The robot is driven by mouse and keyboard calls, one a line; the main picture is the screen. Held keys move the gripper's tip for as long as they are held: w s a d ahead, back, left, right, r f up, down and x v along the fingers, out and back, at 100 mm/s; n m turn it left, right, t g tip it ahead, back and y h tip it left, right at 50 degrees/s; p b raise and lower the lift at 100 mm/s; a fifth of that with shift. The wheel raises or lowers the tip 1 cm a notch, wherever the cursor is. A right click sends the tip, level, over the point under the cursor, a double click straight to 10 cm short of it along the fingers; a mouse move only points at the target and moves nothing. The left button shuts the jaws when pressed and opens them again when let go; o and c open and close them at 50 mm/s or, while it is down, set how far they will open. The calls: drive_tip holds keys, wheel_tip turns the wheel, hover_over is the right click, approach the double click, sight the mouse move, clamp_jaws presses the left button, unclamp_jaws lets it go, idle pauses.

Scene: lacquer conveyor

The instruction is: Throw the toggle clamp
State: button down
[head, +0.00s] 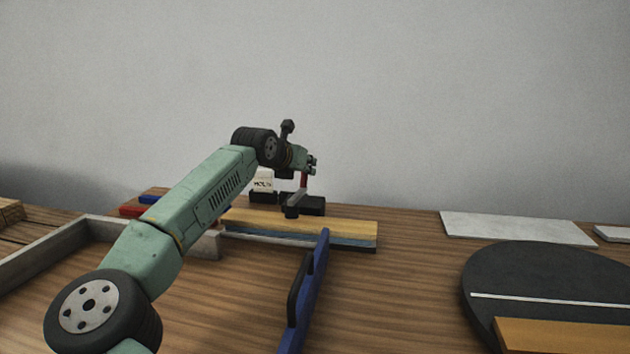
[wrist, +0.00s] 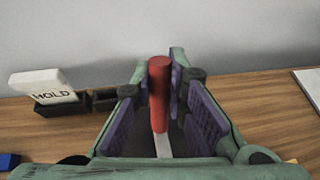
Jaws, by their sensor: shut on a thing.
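The toggle clamp (head: 313,206) stands on a dark base at the back of the table, with a grey metal arm and a black pad at its front end. Its red handle (head: 304,180) points up. In the wrist view the red handle (wrist: 159,90) stands between the purple finger pads, with a pale metal strip below it. My gripper (head: 308,164) reaches it from above and is shut on the handle; it also shows in the wrist view (wrist: 165,100). A yellow-topped board (head: 320,227) lies in front of the clamp. Whether the pad touches it is unclear.
A white HOLD sign (head: 263,182) stands in a dark holder left of the clamp. A blue upright piece with a black handle (head: 312,285) stands in front. A dark round disc (head: 560,275) and a pale slab (head: 515,228) lie right. A grey frame (head: 50,252) is left.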

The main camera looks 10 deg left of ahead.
drive_tip(key=shift+s+f+t+b, duration=0.2)
drive_tip(key=shift+s+t+b, duration=0.4)
drive_tip(key=shift+b, duration=1.5)
drive_tip(key=shift+r, duration=0.1)
drive_tip(key=c, duration=2.1)
unclamp_jaws()
drive_tip(key=o, duration=0.3)
drive_tip(key=shift+s+r, duration=0.1)
drive_tip(key=shift+o, duration=1.2)
drive_tip(key=v, duration=1.2)
drive_tip(key=shift+a+f, duration=0.15)
drive_tip(key=shift+f, duration=0.15)
